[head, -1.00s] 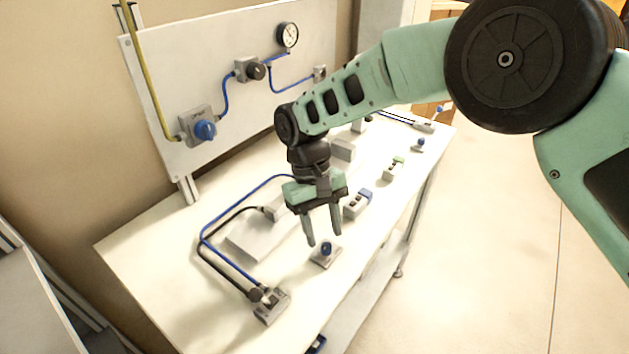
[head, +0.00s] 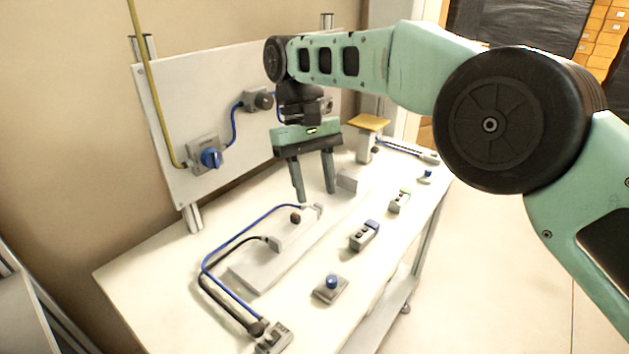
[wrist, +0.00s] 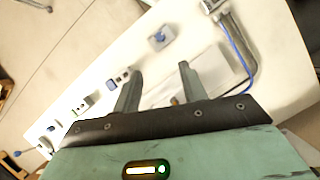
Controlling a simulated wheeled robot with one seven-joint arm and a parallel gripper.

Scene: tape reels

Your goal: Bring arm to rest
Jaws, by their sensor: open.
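My gripper (head: 316,194) is open and empty. In the head view it hangs above the white workbench (head: 140,270), in front of the upright panel, with its fingers pointing down. In the wrist view the two fingers (wrist: 158,80) stand apart with nothing between them, and the bench lies beyond. My green arm reaches in from the right of the head view and hides part of the panel.
The panel (head: 175,120) carries a blue-knobbed valve (head: 211,158) and a yellow pipe (head: 148,90). On the bench are a blue-button box (head: 331,288), a blue-topped switch box (head: 364,236), a grey plate with hoses, and a yellow-topped post (head: 368,123). Floor at right is clear.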

